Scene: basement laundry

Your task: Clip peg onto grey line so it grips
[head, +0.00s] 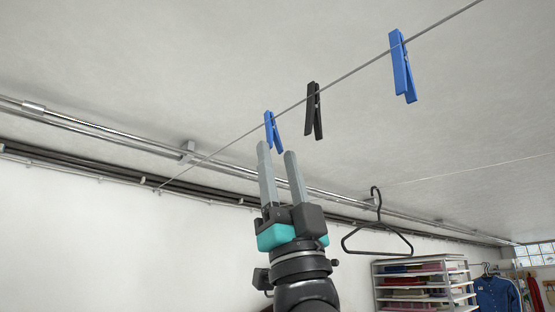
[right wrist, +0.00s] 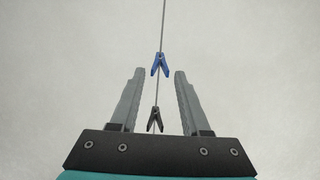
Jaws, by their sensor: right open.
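A thin grey line (head: 350,73) runs from lower left to upper right under the ceiling. Three pegs hang on it in the head view: a small blue peg (head: 272,130), a black peg (head: 314,112) and a larger blue peg (head: 402,68). My right gripper (head: 277,152) points up, open and empty, its fingertips just below the small blue peg in the picture. In the right wrist view, a blue peg (right wrist: 160,65) and the black peg (right wrist: 155,119) appear along the line between the open fingers (right wrist: 159,74), not held. My left gripper is not in view.
Metal pipes (head: 110,132) run along the wall and ceiling edge. A black hanger (head: 377,233) hangs right of my right arm. A shelf with folded cloths (head: 422,284) and blue clothing (head: 497,294) stand farther back. Space around the line looks clear.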

